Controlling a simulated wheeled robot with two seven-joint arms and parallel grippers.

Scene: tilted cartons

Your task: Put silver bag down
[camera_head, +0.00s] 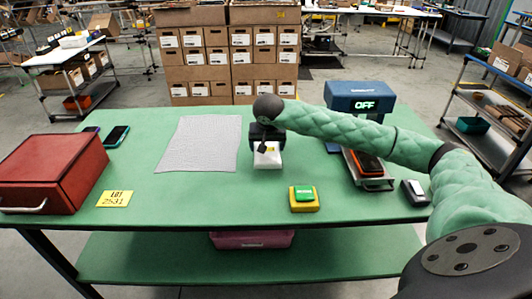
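A small pale silver bag (267,160) with a yellow mark is directly below my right gripper (264,150), near the middle of the green table. My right arm comes in from the right and its gripper points down. The dark fingers overlap the bag's top edge and appear shut on it. I cannot tell whether the bag's lower edge touches the table. My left gripper is not in view.
A grey textured mat (200,143) lies left of the bag on the green table (200,190). A red box (50,170), a phone (117,136), a yellow card (114,198), a green-and-yellow block (303,197), a blue "OFF" device (352,97) and a tray (375,184) surround it.

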